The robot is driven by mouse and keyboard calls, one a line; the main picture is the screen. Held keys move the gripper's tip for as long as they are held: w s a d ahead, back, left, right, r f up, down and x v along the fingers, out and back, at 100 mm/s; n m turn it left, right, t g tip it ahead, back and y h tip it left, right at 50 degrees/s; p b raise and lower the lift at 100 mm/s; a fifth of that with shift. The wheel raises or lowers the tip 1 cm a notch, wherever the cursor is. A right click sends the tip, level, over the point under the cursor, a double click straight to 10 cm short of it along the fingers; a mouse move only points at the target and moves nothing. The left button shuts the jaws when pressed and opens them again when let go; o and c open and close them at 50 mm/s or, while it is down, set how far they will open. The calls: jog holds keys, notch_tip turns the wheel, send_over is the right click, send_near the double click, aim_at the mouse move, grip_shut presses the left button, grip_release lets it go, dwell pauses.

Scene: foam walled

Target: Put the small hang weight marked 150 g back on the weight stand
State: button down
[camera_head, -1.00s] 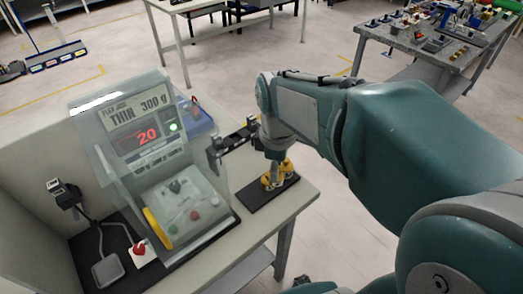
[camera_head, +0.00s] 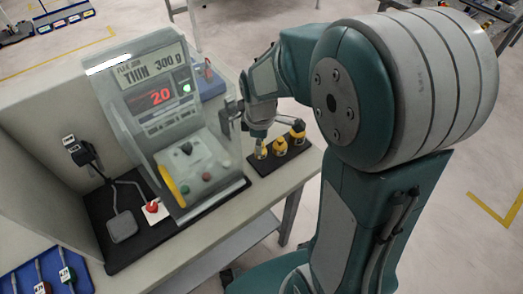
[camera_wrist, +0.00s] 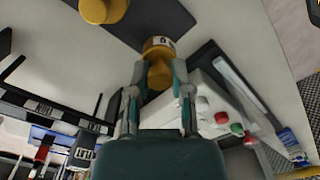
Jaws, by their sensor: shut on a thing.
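My gripper (camera_head: 259,138) is shut on a small yellow weight (camera_wrist: 159,62), which sits between the two fingertips in the wrist view. The weight has a pale band with a dark mark too small to read. In the head view the held weight (camera_head: 261,153) is just under the fingers, at the left end of a dark stand plate (camera_head: 264,168). Two other yellow weights stand on this plate, one in the middle (camera_head: 280,147) and one with a dark top at the right (camera_head: 298,132). I cannot tell whether the held weight touches the plate.
A grey machine (camera_head: 155,97) with a red "20" display and "THIN 300 g" sign stands close left of my gripper. A black mat with a grey pad (camera_head: 122,227) lies left of it. The table's front edge (camera_head: 250,217) is near. A blue tray (camera_head: 40,272) is at lower left.

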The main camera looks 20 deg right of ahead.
jog(key=shift+f, duration=1.65)
jog(key=shift+f, duration=0.1)
jog(key=c, duration=0.5)
grip_release()
jog(key=shift+c, duration=0.2)
